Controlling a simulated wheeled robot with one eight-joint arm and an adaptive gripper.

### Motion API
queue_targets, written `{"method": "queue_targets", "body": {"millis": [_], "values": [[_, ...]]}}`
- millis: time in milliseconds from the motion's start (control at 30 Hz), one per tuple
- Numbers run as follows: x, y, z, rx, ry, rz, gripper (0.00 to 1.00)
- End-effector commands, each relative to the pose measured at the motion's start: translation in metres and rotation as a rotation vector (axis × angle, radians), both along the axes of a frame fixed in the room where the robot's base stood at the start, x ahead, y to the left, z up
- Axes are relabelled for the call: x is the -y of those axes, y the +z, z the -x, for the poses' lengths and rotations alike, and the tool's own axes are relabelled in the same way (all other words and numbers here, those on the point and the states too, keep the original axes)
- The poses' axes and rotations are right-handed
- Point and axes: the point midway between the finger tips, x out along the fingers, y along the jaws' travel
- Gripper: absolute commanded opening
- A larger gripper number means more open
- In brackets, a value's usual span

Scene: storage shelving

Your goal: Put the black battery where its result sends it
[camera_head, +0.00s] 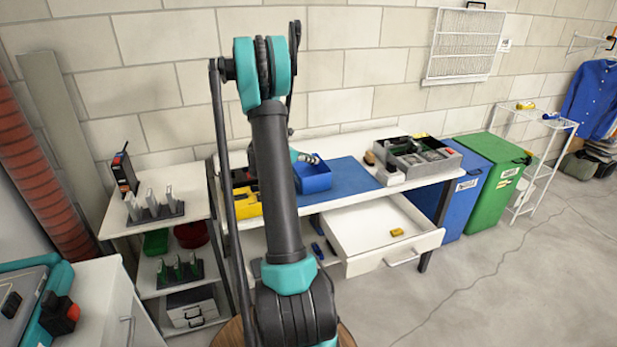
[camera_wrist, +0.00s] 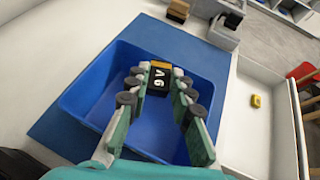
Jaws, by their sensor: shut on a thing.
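The black battery (camera_wrist: 158,80), with an orange-brown end and a 9V mark, is between the fingertips of my gripper (camera_wrist: 159,88) in the wrist view. My gripper is shut on it, above the open blue bin (camera_wrist: 85,92). The height above the bin's floor is hard to tell. In the head view the blue bin (camera_head: 314,184) stands on the blue mat (camera_head: 352,180). My arm hides part of the bench, and the battery cannot be made out there.
A white drawer (camera_head: 365,236) stands open below the bench, with a yellow block (camera_head: 397,232) inside. A grey tray (camera_head: 450,163) of parts is at the bench's right. Blue (camera_head: 466,200) and green (camera_head: 497,190) wheeled bins stand beside the bench. The floor at right is clear.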

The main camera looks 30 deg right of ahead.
Motion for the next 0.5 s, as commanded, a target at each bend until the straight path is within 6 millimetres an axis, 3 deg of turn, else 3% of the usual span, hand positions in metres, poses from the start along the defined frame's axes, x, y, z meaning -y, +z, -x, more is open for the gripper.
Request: {"method": "queue_targets", "body": {"millis": [433, 467, 500], "values": [[-0.0003, -0.0086, -0.0001, 0.0, 0.001, 0.0, 0.0], [-0.0002, -0.0085, -0.0001, 0.0, 0.001, 0.0, 0.25], [-0.0002, -0.0085, -0.0001, 0.0, 0.001, 0.0, 0.3]]}}
